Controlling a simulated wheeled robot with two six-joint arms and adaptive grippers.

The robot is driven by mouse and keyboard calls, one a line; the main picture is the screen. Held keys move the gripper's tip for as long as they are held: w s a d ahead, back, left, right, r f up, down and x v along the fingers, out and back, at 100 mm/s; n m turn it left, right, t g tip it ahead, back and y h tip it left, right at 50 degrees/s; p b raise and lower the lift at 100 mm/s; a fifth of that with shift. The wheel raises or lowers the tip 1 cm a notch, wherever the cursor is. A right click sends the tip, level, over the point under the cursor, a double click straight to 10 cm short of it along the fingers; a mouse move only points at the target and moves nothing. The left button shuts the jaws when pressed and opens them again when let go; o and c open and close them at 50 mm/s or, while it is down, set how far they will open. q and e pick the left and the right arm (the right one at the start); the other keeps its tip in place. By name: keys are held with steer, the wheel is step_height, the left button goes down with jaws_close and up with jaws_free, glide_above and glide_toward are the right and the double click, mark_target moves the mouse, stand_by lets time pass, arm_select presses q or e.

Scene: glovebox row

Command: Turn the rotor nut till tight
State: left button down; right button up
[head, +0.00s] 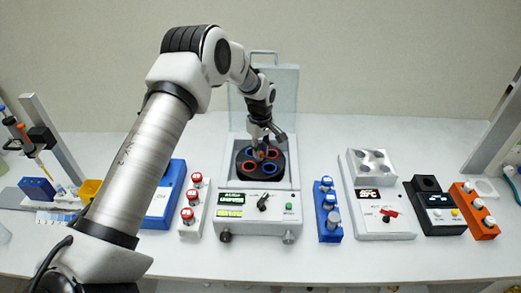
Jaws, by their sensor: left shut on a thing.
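A small centrifuge (226,203) stands at the middle of the bench with its lid (288,97) raised at the back. Its round black rotor (281,171) shows red and blue rings. My left gripper (263,151) reaches down over the rotor's centre and is shut on the rotor nut, which is mostly hidden by the fingers. My right gripper is not in view.
A white rack with red-capped tubes (190,214) and a blue box (162,205) stand left of the centrifuge. A blue tube rack (327,229), a heater block unit (385,224), a black device (436,215) and an orange rack (478,214) stand to its right. The front bench strip is clear.

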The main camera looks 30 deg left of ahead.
arm_select(q)
steer(key=shift+w+r+m, duration=0.1)
steer(key=shift+m, duration=1.9)
steer(key=shift+m+b, duration=0.35)
steer(key=shift+m, duration=1.55)
steer(key=shift+m, duration=1.9)
steer(key=shift+m+b, duration=0.45)
steer(key=shift+m, duration=1.45)
